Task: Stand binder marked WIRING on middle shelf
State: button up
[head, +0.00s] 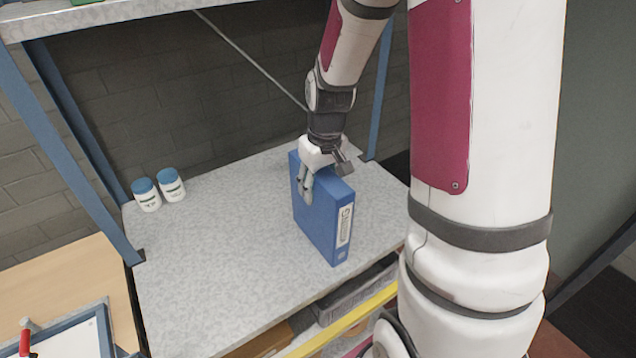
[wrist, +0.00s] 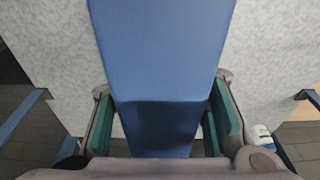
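A blue binder (head: 321,215) stands upright on a grey speckled shelf (head: 215,255), its spine with a white label facing the front right. The label's lettering is too small to read. My gripper (head: 322,178) is at the binder's upper part, one finger showing on its left face. In the wrist view the binder (wrist: 160,50) runs between the two green-padded fingers of my gripper (wrist: 165,122). The left pad lies against the binder, and the right pad is at or very close to its other side. The binder's base appears to rest on the shelf.
Two white jars with blue lids (head: 146,194) (head: 172,185) stand at the shelf's back left. Blue posts (head: 60,150) and an upper shelf (head: 110,12) frame the space. A wooden table (head: 70,285) is at lower left. Dark items (head: 350,292) lie below the shelf.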

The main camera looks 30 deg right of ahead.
jog(key=shift+o, duration=1.1)
jog(key=r, duration=0.3)
jog(key=s+r, duration=0.1)
jog(key=r, duration=0.7)
jog(key=shift+s, duration=0.25)
jog(key=shift+s+a+r+b, duration=0.15)
jog(key=shift+r+b, duration=0.15)
jog(key=shift+r, duration=0.35)
jog(key=s+a+r+t, duration=0.2)
jog(key=s+a+r, duration=0.2)
jog(key=s+a, duration=0.2)
jog(key=s+a+r+t, duration=0.1)
jog(key=s+a+r, duration=0.3)
jog(key=s, duration=0.5)
jog(key=shift+a+r+t, duration=0.35)
jog(key=shift+a+t, duration=0.05)
jog(key=shift+a, duration=0.5)
